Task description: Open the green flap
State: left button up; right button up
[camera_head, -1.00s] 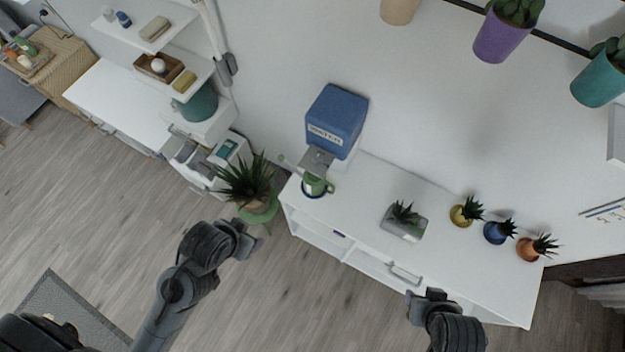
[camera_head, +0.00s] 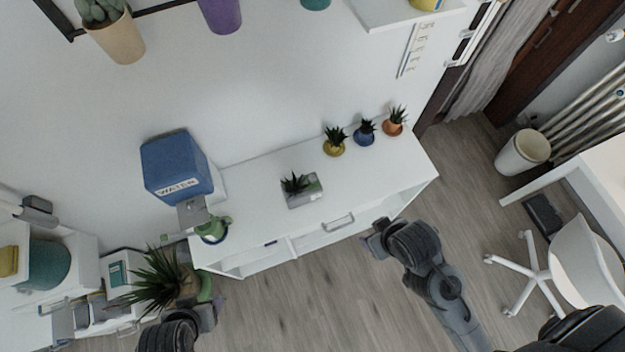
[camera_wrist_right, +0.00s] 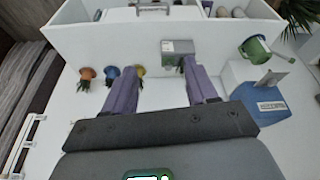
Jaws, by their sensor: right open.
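I cannot make out a green flap for certain in any view. The clearest green item near the desk is a green can (camera_head: 212,229) under the blue water dispenser (camera_head: 176,166); it also shows in the right wrist view (camera_wrist_right: 256,49). My right gripper (camera_head: 374,240) is in front of the desk's right part, apart from it. In the right wrist view, my right gripper (camera_wrist_right: 159,70) is open and empty, its fingers pointing toward the desk. My left gripper (camera_head: 208,312) is low at the left, near the large potted plant; its jaws are too small to read.
The white desk (camera_head: 255,180) carries a plant in a grey box (camera_head: 301,190) and three small pots, yellow (camera_head: 334,148), blue (camera_head: 364,135) and orange (camera_head: 393,127). A large plant (camera_head: 165,283) stands left of it.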

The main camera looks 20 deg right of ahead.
jog(key=w+a+f+n+t+y, duration=0.2)
jog(key=w+a+t, duration=0.25)
jog(key=w, duration=0.25)
jog(key=n+t+y+b, duration=0.4)
jog(key=y+b, duration=0.6)
jog(key=b, duration=1.4)
send_near(312, 178)
jog(key=s+f, duration=0.2)
jog(key=s, duration=0.3)
jog(key=shift+n+t+y, duration=0.3)
jog(key=shift+n+t, duration=0.05)
jog(key=shift+n, duration=0.25)
jog(key=w+a+b, duration=0.1)
jog(key=w+a, duration=0.1)
jog(key=w, duration=0.2)
jog(key=w+a+b, duration=0.1)
jog(key=w+a, duration=0.1)
jog(key=w, duration=0.2)
jog(key=w+a+r+b, duration=0.1)
jog(key=w+a, duration=0.2)
jog(key=w, duration=0.1)
jog(key=shift+r, duration=0.1)
